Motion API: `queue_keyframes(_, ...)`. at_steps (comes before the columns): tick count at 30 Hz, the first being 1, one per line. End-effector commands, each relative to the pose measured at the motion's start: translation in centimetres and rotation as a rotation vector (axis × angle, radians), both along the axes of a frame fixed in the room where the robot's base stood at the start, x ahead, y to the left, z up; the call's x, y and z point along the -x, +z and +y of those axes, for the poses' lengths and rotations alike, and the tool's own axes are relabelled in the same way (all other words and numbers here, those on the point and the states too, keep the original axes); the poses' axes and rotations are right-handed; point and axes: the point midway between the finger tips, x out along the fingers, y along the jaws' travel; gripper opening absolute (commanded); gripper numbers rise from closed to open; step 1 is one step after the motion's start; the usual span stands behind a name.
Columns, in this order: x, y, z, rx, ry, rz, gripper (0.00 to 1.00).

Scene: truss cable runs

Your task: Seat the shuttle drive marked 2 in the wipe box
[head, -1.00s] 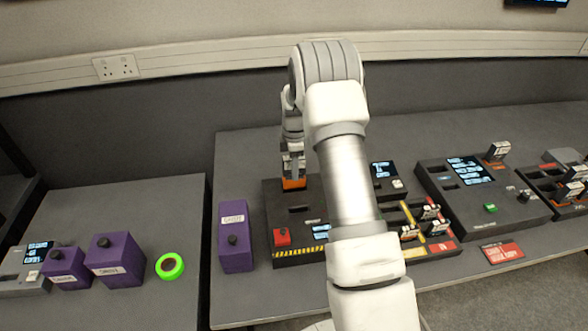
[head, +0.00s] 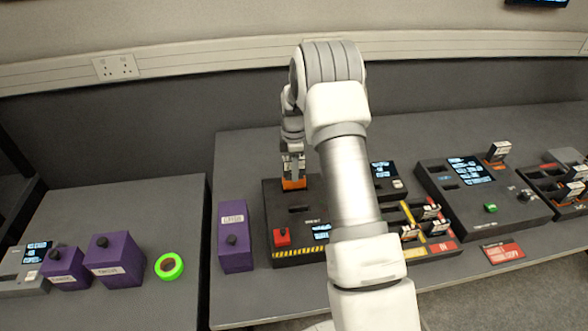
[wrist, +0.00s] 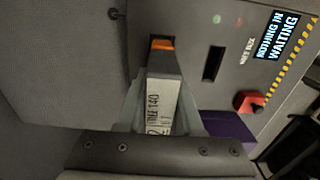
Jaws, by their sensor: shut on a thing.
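My gripper (wrist: 163,106) is shut on a shuttle drive (wrist: 160,98) with a dark edge and a white label. The label partly reads "TTLE 140"; its lower end, perhaps with a 2, is hard to read. The drive's orange end is at a slot of the wipe box (wrist: 198,95), seemingly at its mouth; I cannot tell how deep it is. A second slot (wrist: 213,64) beside it is empty. The box's display (wrist: 277,36) reads "NOTHING IN WAITING". In the head view my gripper (head: 293,171) is over the back of the wipe box (head: 290,257).
A red button (head: 281,237) and hazard stripe sit at the box's front. A purple box (head: 235,240) stands close to its left. A rack of drives (head: 428,228) and a larger console (head: 480,205) lie to the right. A green ring (head: 162,274) lies on the left table.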

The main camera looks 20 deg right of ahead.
Motion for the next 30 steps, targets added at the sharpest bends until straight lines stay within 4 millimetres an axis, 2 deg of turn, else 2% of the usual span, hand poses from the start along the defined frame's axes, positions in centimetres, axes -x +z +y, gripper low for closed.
queue_keyframes(30, -0.04, -0.88, -0.01, 0.0, 0.0, -0.001, 0.0)
